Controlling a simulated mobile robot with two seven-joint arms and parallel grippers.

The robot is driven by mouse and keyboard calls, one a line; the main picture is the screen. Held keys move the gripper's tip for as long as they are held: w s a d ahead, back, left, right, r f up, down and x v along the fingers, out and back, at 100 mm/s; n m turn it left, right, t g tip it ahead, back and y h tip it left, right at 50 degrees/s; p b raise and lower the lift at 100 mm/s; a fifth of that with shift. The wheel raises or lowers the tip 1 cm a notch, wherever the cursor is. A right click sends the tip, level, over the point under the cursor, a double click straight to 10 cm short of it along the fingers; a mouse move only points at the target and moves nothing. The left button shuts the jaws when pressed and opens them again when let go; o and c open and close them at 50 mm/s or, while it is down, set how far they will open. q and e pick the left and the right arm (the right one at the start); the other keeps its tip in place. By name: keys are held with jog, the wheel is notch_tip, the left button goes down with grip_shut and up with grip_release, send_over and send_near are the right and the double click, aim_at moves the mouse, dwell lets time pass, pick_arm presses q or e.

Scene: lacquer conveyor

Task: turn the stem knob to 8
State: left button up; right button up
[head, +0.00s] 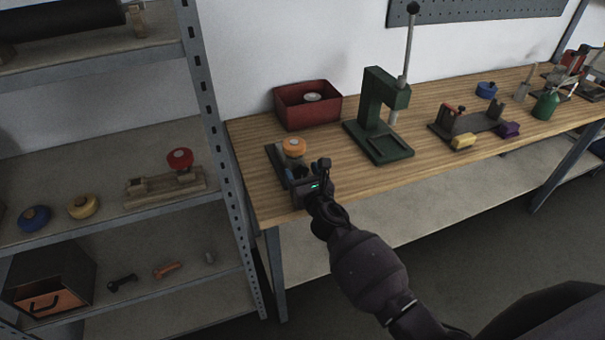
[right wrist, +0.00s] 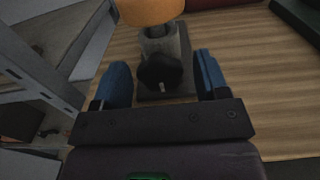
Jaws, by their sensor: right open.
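A fixture with an orange round knob (head: 294,145) on top stands at the left end of the wooden bench. In the right wrist view the orange knob (right wrist: 150,10) is cut off by the top edge, above a grey block (right wrist: 165,45). A black knob (right wrist: 160,72) sits on the front of that block. I cannot tell which is the stem knob, and no scale marks are readable. My right gripper (right wrist: 160,85) is open, its blue fingers on either side of the black knob with gaps showing. In the head view my right gripper (head: 308,178) partly hides the fixture.
A red bin (head: 307,122) stands behind the fixture, and a green press (head: 380,145) with a tall lever stands to its right. A metal shelf post (head: 215,130) rises close on the left. Bare bench top (head: 250,180) shows left of the fixture.

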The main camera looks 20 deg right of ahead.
jog(key=c, duration=0.7)
jog(key=shift+c, duration=0.8)
